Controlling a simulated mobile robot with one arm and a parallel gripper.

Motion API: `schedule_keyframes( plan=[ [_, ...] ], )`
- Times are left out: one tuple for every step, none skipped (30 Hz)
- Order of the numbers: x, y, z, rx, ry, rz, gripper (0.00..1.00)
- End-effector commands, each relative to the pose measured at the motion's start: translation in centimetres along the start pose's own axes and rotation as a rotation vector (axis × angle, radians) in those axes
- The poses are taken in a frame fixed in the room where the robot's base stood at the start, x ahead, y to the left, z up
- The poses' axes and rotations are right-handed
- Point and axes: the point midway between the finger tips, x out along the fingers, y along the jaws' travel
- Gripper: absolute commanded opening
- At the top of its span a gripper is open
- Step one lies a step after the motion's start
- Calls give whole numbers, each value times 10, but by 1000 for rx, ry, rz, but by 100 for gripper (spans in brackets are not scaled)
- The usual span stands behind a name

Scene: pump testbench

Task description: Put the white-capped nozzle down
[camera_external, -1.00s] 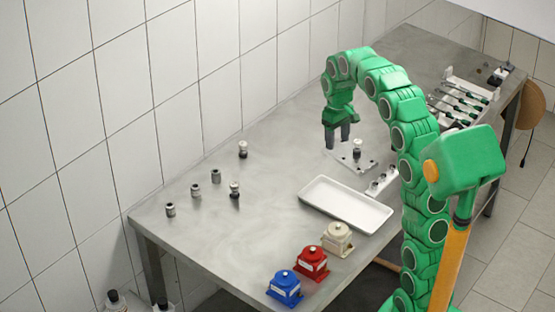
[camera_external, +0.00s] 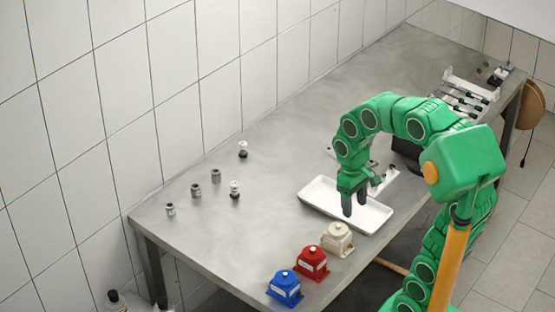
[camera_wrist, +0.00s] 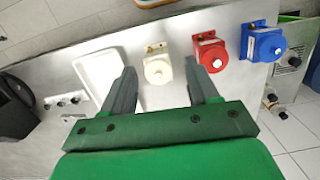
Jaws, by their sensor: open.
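Two white-capped nozzles stand upright on the steel table in the external view, one farther back (camera_external: 243,149) and one nearer (camera_external: 235,188). My gripper (camera_external: 354,204) points down over the white tray (camera_external: 318,205), far to the right of both nozzles. The tray (camera_wrist: 92,72) shows beside the left finger. The small plate at the back with a nozzle on it is mostly hidden behind my arm.
Several grey nozzles, such as this one (camera_external: 196,190), stand on the table's left part. White (camera_external: 338,238), red (camera_external: 312,263) and blue (camera_external: 285,288) pump housings line the front edge. A rack of tools (camera_external: 468,97) lies at the far right. The table's middle is clear.

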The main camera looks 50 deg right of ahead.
Motion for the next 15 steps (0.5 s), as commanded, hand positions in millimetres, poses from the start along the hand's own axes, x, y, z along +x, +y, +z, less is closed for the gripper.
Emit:
schedule_keyframes(
  plan=[
    [4,-7,14,-9,1,2,59],
    [7,-10,22,-12,-3,3,59],
    [12,-14,32,-18,-9,4,59],
    [15,-17,40,-22,-10,6,59],
    [18,-20,47,-24,-10,7,59],
    [21,-23,57,-28,-10,9,59],
    [25,-25,64,-32,-12,12,59],
    [28,-27,72,-34,-14,14,59],
    [32,-29,80,-37,-14,17,59],
    [34,-30,86,-37,-12,20,59],
    [36,-30,91,-37,-11,23,59],
    [40,-31,98,-39,-13,25,59],
    [43,-32,102,-40,-17,26,59],
    [45,-32,106,-42,-20,26,59],
    [48,-33,110,-43,-22,27,59]
  ],
)
